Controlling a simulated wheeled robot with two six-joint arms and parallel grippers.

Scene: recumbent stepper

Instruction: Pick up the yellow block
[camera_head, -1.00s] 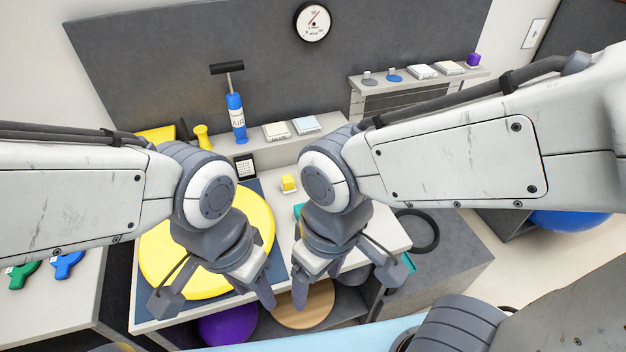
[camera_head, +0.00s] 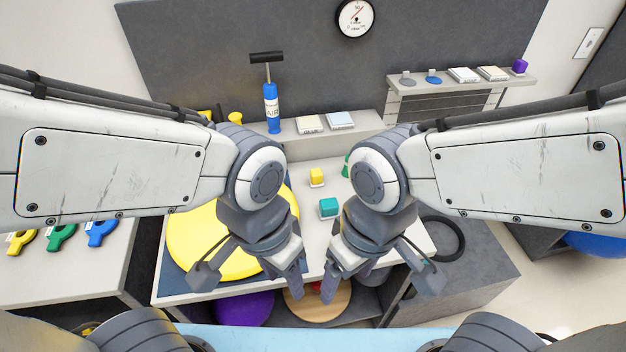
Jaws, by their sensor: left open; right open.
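The yellow block (camera_head: 317,175) is a small cube on the pale tabletop, between and beyond my two wrists. A teal block (camera_head: 328,206) sits nearer to me on the same table. My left gripper (camera_head: 294,284) points down over the table's front edge, in front of the yellow disc. My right gripper (camera_head: 330,286) points down close to its right. Both grippers are apart from the yellow block, and nothing shows between their fingers. A green object (camera_head: 346,166) is mostly hidden behind my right wrist.
A large yellow disc (camera_head: 200,245) covers the table's left part. A blue air pump (camera_head: 271,108) and small boxes (camera_head: 310,124) stand on the back ledge. A black ring (camera_head: 460,240) lies at right. The table between the blocks is clear.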

